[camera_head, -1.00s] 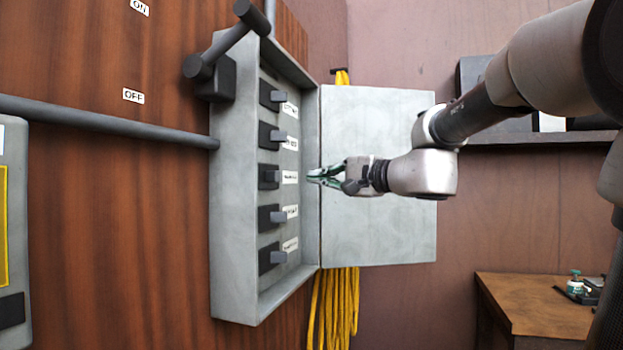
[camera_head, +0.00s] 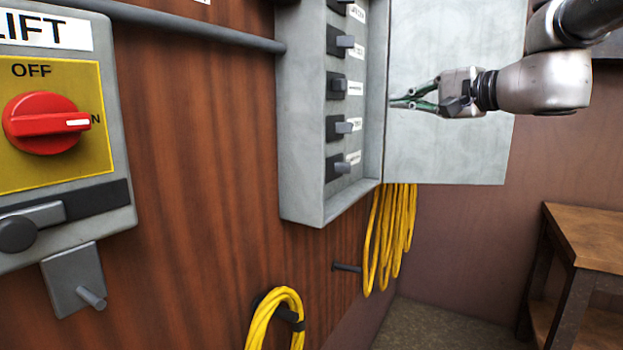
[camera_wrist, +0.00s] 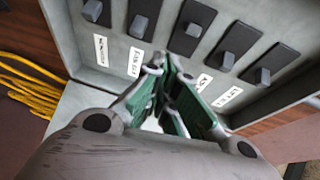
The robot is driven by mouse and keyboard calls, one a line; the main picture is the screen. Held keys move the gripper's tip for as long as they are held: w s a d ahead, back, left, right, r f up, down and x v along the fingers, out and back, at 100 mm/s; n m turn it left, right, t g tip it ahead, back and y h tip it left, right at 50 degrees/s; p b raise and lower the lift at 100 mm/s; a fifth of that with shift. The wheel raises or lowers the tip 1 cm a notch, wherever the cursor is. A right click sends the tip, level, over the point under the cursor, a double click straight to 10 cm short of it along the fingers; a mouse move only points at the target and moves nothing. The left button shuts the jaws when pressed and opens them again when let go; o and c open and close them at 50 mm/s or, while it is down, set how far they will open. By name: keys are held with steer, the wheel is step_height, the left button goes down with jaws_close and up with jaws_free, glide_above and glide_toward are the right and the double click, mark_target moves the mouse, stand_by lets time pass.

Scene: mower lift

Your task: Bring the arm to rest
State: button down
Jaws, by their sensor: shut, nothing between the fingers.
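My gripper (camera_head: 398,102) is shut and empty, its green-padded fingers pointing left at the open breaker box (camera_head: 304,150). In the head view it is in front of the open box door (camera_head: 450,150), near the box's right edge. The wrist view shows the fingertips (camera_wrist: 168,66) in front of the row of switches, close to the middle switch (camera_wrist: 190,28). I cannot tell whether they touch it. The arm is stretched out from the upper right.
A lift switch box with a red knob (camera_head: 45,122) is on the wooden wall at left. Yellow cables (camera_head: 388,235) hang below the breaker box, and another coil (camera_head: 275,315) hangs lower. A wooden table (camera_head: 585,235) stands at right. A grey pipe (camera_head: 180,25) runs along the wall.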

steer(key=s+d+f+n+g+h, duration=0.4)
steer(key=s+f, duration=0.5)
steer(key=f, duration=0.3)
steer(key=s+d+f+n+g+h, duration=0.5)
steer(key=s+d+f, duration=0.3)
steer(key=s+f, duration=0.2)
step_height(320, 180, down, 2)
steer(key=shift+s+f+n+g, duration=0.25)
steer(key=shift+n+g, duration=0.15)
steer(key=shift+n, duration=0.4)
